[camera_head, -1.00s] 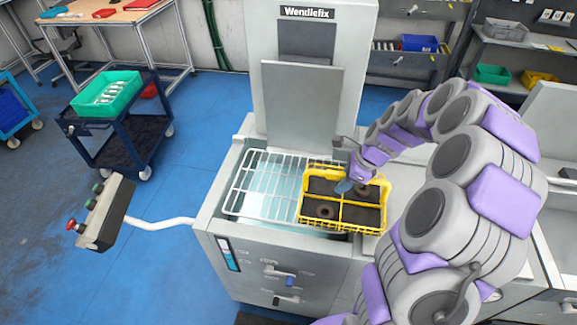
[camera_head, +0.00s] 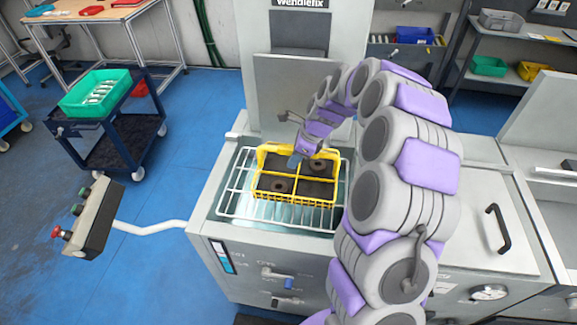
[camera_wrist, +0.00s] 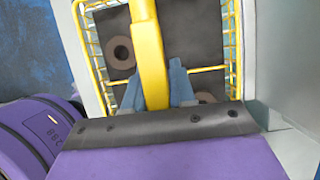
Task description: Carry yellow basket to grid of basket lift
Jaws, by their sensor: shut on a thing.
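The yellow basket (camera_head: 258,187) has four compartments with dark pads and brown rings in it. It is over the white wire grid (camera_head: 232,203) of the basket lift, within the grid's outline; I cannot tell whether it touches the grid. My gripper (camera_head: 294,161) is shut on the basket's yellow handle at its back. In the wrist view, the blue fingers of my gripper (camera_wrist: 157,88) clasp the yellow handle (camera_wrist: 149,45), with a brown ring and dark pads beyond it.
The grey washing machine (camera_head: 215,250) surrounds the grid, with a raised panel behind. A control box (camera_head: 92,215) hangs on a white arm at left. A dark trolley (camera_head: 100,130) bears a green crate (camera_head: 100,95). A closed grey lid (camera_head: 470,225) lies right of my arm.

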